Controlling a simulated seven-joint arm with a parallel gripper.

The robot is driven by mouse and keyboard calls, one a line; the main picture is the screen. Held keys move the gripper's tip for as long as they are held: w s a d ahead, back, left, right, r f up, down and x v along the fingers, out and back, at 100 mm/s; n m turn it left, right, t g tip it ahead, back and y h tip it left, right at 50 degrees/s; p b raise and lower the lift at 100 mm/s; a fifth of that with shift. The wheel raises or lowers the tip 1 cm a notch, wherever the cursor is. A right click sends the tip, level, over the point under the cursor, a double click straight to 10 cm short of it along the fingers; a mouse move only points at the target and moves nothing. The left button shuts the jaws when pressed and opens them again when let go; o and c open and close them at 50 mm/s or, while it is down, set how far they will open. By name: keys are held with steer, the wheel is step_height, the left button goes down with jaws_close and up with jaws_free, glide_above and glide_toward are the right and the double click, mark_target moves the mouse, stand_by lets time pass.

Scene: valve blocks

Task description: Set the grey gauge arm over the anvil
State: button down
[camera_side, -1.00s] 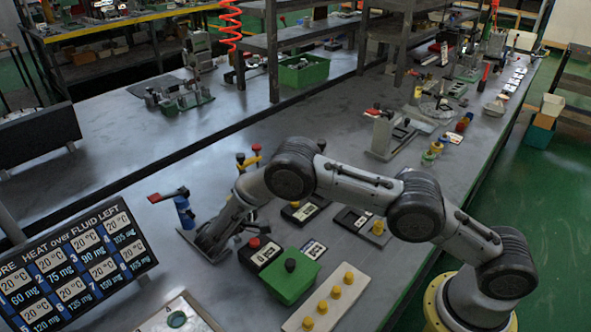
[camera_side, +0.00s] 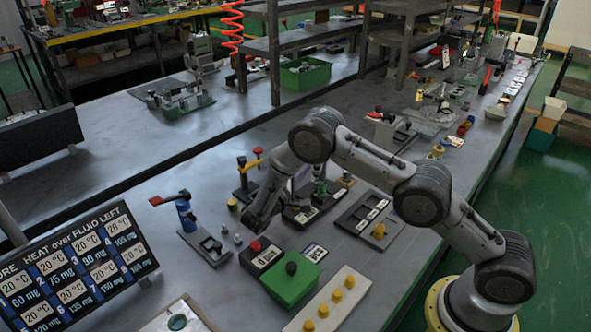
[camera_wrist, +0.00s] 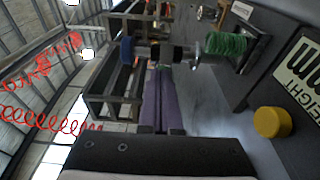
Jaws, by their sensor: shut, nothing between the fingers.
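My gripper (camera_wrist: 158,80) shows purple fingers shut together with nothing between them; in the side view its fingers (camera_side: 302,175) are partly hidden behind my arm. A green post (camera_side: 321,188) on a dark base is just to their right. In the wrist view the post shows as a green ribbed part (camera_wrist: 226,44), a silver collar (camera_wrist: 197,47), black parts and a blue end (camera_wrist: 127,50), just ahead of the fingertips. I cannot tell for sure whether the grey gauge arm is on this post. The anvil is not clearly distinguishable.
A blue post with a red-tipped lever (camera_side: 184,212) stands left, a post with a yellow handle (camera_side: 251,163) behind. A green box (camera_side: 290,280) and a pale strip with yellow knobs (camera_side: 328,304) lie in front. A yellow knob (camera_wrist: 272,122) shows at right in the wrist view.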

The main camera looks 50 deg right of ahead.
steer(key=shift+s, duration=0.1)
stand_by(0.3)
steer(key=shift+s+d+n+t+y, duration=0.15)
steer(key=shift+s+n+t+y, duration=0.15)
steer(key=shift+s+n+t, duration=0.55)
steer(key=shift+s+d, duration=0.15)
steer(key=shift+s, duration=0.15)
